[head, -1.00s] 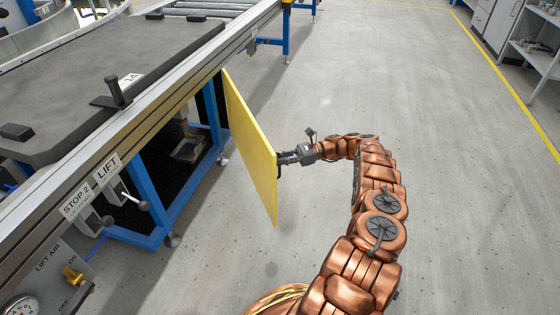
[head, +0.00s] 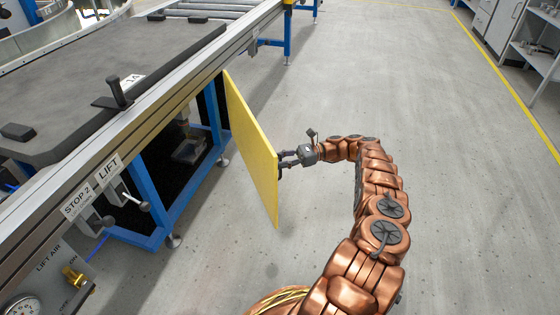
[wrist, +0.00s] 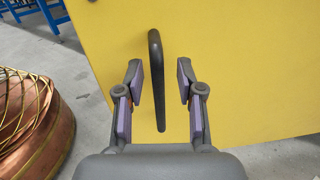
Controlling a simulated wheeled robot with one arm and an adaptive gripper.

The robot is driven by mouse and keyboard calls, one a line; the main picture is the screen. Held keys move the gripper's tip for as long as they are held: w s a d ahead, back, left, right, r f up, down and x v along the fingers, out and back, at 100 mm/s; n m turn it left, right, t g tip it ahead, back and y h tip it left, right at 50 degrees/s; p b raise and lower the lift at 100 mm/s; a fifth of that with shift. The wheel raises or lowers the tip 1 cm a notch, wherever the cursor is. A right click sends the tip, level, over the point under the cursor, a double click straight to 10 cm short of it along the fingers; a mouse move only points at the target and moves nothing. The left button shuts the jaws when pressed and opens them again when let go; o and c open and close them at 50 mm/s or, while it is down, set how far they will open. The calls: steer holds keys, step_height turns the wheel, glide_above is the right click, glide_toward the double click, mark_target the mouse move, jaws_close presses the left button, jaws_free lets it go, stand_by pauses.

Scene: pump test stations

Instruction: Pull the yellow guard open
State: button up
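The yellow guard (head: 250,148) stands swung out from the side of the workstation, with the opening behind it showing. It also fills most of the wrist view (wrist: 240,60). Its black bar handle (wrist: 156,75) runs up and down on the panel's face. My gripper (wrist: 160,82) is open, with one finger on each side of the handle and a visible gap to it on both sides. In the head view my gripper (head: 285,160) is at the guard's near, outer edge. The handle is hard to make out there.
The workstation (head: 100,95) with its grey top and blue legs stands at the left. LIFT and STOP 2 levers (head: 125,192) stick out from its front rail. Grey floor (head: 400,80) is clear to the right. A shelf unit (head: 535,55) stands at the far right.

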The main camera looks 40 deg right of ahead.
steer(key=shift+r, duration=0.1)
steer(key=shift+r, duration=4.95)
